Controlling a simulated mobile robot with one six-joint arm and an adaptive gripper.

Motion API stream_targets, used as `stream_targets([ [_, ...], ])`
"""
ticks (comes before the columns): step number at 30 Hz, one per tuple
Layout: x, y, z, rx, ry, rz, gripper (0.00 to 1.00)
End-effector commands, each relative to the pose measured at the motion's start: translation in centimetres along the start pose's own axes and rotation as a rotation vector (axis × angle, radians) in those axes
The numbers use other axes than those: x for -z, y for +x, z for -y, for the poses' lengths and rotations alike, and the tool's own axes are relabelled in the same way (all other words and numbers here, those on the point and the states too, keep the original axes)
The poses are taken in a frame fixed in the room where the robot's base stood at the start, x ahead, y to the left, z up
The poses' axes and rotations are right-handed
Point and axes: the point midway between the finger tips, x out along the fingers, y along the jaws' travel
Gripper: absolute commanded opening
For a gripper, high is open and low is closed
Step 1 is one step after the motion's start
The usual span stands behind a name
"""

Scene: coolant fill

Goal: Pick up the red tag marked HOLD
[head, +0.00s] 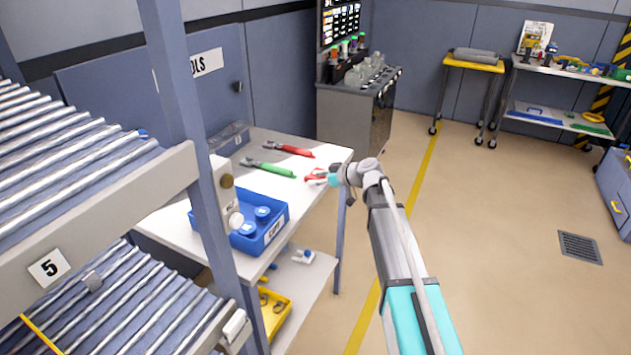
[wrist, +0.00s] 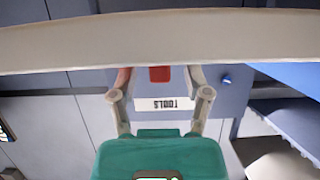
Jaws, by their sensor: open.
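In the head view my gripper (head: 326,178) is over the right edge of the white workbench, beside a small red piece (head: 313,175). I cannot read HOLD on it, so I cannot tell whether it is the tag. In the wrist view my gripper (wrist: 160,80) has its two fingers spread apart. A small red block shape (wrist: 160,74) shows between the fingertips, against a pale band. I see no contact with either finger, and its lettering does not show. The left finger has a reddish patch near its tip.
A red-handled tool (head: 293,150) and a green-handled tool (head: 270,168) lie on the workbench (head: 325,156). A blue bin (head: 277,228) with blue-lidded items stands at its front. A grey post (head: 190,130) and roller racks fill the left. The floor to the right is open.

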Motion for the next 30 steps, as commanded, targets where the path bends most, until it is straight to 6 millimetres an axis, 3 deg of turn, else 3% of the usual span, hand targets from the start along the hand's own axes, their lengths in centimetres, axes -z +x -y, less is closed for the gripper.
stream_targets([
  [17, 0.04, 0.15, 0.02, 0.000, 0.000, 0.000, 0.63],
  [27, 0.04, 0.15, 0.02, 0.000, 0.000, 0.000, 0.02],
  [30, 0.04, 0.15, 0.03, 0.000, 0.000, 0.000, 0.00],
])
